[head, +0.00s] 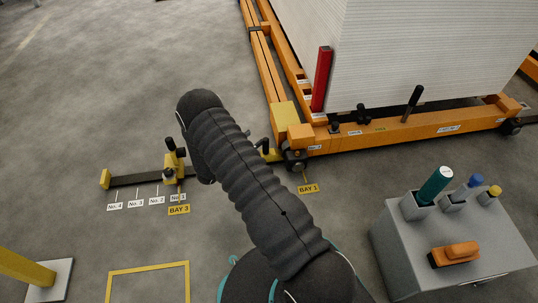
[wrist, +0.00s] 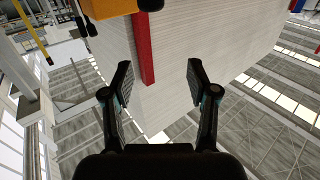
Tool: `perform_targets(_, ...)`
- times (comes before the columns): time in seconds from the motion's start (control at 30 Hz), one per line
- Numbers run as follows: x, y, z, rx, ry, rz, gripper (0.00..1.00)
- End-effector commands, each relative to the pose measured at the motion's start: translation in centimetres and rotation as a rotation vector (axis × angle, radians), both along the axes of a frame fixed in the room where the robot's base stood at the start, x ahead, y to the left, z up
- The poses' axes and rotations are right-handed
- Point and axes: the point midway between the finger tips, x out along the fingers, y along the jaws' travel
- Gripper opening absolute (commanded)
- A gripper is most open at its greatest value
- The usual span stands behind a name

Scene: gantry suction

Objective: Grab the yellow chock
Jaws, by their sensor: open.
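In the head view a yellow block with a black knob (head: 171,164) sits on a dark floor rail (head: 135,180), above the BAY 3 sign. No chock shows clearly in the wrist view.
An orange frame (head: 431,127) carries a large white stack (head: 420,50) with a red post (head: 322,78) at its corner. A grey cabinet (head: 400,250) with an orange tool (head: 456,254) on top stands at right. A yellow post (head: 25,268) is at lower left. Open floor lies at upper left.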

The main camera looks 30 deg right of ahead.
Motion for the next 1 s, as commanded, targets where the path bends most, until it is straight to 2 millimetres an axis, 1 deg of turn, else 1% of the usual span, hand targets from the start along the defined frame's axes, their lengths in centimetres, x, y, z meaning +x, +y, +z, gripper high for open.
perform_targets(0.17, -0.7, -0.1, -1.8, -0.027, 0.006, -0.017, 0.59)
perform_targets(0.4, -0.7, -0.1, -6.3, -0.025, 0.007, -0.017, 0.59)
perform_targets(0.5, -0.7, -0.1, -7.9, -0.025, 0.006, -0.016, 0.59)
perform_targets(0.6, -0.6, -0.2, -9.0, -0.024, 0.005, -0.017, 0.59)
perform_targets(0.67, -0.4, -0.9, -8.6, -0.023, 0.003, -0.019, 0.59)
perform_targets(0.87, 0.0, -1.8, -8.6, -0.023, 0.005, -0.017, 0.59)
perform_targets(1.0, 0.7, -3.8, -8.7, -0.023, 0.004, -0.02, 0.59)
